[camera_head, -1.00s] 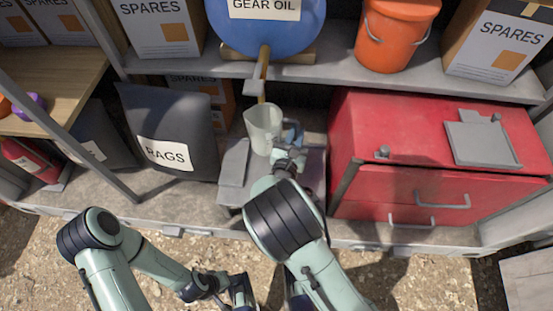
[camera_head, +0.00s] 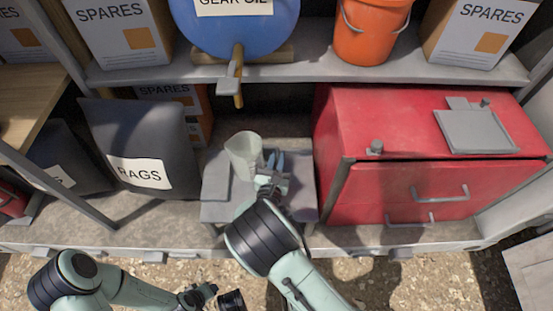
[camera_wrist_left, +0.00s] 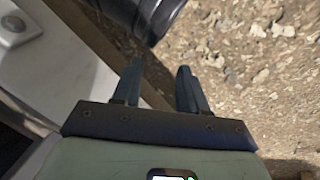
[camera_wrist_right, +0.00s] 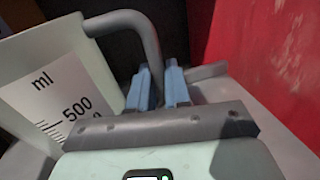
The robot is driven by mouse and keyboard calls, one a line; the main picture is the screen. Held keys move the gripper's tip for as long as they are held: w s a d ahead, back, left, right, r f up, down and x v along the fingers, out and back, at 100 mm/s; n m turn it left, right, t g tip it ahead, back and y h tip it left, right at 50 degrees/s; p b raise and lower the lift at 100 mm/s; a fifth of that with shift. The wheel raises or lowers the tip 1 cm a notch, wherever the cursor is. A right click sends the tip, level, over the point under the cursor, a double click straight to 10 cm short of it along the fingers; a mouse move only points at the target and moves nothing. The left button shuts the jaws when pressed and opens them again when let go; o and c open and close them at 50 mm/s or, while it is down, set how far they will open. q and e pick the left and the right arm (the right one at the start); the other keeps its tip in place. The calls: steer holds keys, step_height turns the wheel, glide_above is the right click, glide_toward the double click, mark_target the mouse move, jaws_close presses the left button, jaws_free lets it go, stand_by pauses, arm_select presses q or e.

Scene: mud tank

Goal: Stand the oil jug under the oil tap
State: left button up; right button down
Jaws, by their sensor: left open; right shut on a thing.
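The oil jug (camera_head: 243,155), a pale translucent jug, is upright over the grey stand, below and slightly right of the oil tap (camera_head: 237,82). Whether its base touches the stand is hidden. The tap sticks out from the blue drum labelled GEAR OIL (camera_head: 233,30). My right gripper (camera_head: 275,164) is shut on the jug's handle, on the jug's right side. In the right wrist view the jug (camera_wrist_right: 45,95) shows its ml scale beside the fingers. My left gripper (camera_wrist_left: 160,85) is open and empty, low in front of the shelf.
The grey stand (camera_head: 214,180) is on the lower shelf. A red cabinet (camera_head: 350,125) stands close on the right, a dark RAGS bag (camera_head: 135,130) on the left. The upper shelf edge (camera_head: 330,74) runs above, with an orange bucket (camera_head: 370,35) on it.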

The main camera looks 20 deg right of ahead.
arm_select(q)
steer(key=shift+r, duration=0.1)
arm_select(e)
steer(key=shift+r, duration=0.1)
steer(key=c, duration=1.5)
jaws_free()
steer(key=shift+f, duration=0.2)
steer(key=o, duration=0.4)
steer(key=shift+r, duration=0.2)
steer(key=shift+s+a, duration=0.2)
steer(key=shift+s, duration=0.1)
arm_select(q)
steer(key=shift+g+h, duration=0.3)
steer(key=shift+g, duration=0.3)
steer(key=s, duration=0.1)
steer(key=s+d+r+p, duration=0.2)
steer(key=shift+s+r, duration=0.25)
steer(key=shift+s, duration=0.05)
arm_select(e)
steer(key=v, duration=1.1)
steer(key=shift+s, duration=0.2)
